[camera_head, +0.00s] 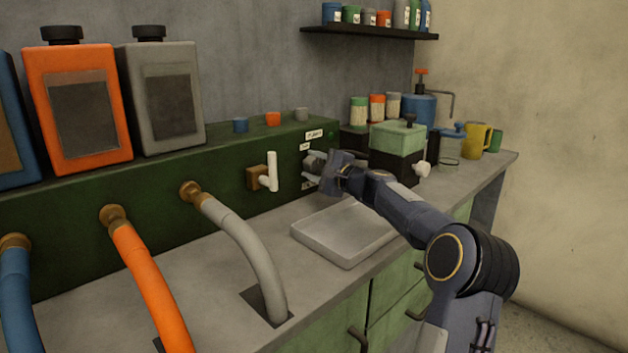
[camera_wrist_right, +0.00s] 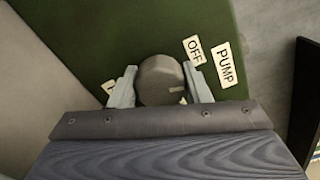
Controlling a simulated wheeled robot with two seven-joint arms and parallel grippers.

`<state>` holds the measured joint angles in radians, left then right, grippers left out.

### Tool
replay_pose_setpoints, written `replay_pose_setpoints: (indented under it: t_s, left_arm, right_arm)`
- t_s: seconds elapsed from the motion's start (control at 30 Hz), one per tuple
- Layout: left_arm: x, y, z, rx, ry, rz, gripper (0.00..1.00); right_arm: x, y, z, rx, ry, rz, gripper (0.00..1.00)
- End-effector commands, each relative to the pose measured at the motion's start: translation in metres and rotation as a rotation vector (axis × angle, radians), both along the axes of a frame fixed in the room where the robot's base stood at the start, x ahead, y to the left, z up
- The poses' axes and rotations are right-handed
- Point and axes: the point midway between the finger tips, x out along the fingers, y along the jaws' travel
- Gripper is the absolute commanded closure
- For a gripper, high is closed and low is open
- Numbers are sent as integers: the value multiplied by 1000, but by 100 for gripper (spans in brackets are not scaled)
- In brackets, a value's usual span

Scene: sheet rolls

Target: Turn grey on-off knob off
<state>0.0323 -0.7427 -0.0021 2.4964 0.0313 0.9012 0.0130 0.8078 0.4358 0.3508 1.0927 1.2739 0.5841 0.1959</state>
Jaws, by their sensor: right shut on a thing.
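The grey on-off knob (camera_wrist_right: 160,80) is on the dark green panel (camera_wrist_right: 75,40), and shows in the right wrist view between my fingers. A pale mark shows on its face. A label reading OFF (camera_wrist_right: 194,50) and one reading PUMP (camera_wrist_right: 223,64) are beside it; another label (camera_wrist_right: 109,87) is partly hidden by a finger. My right gripper (camera_wrist_right: 160,88) is shut on the knob, one finger on each side. In the head view my right gripper (camera_head: 318,170) is at the panel's right end and mostly hides the knob. My left gripper is not in view.
A white lever tap (camera_head: 270,172) sticks out left of my right gripper. A shallow grey tray (camera_head: 345,250) lies below on the counter. A green and black box (camera_head: 397,150) stands close to the right of my arm.

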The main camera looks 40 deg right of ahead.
Motion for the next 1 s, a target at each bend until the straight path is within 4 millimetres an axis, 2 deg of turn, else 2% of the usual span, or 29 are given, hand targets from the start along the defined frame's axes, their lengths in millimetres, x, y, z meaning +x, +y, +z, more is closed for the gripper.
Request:
replay_pose_setpoints:
  t_s: [0.03, 0.33, 1.0]
  left_arm:
    - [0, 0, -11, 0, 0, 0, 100]
    - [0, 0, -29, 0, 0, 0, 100]
    - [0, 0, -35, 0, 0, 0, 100]
  right_arm:
    - [0, 1, -6, -36, -3, 1, 80]
    - [0, 0, -4, -200, -16, 0, 80]
    - [0, 1, -2, -268, -20, 2, 80]
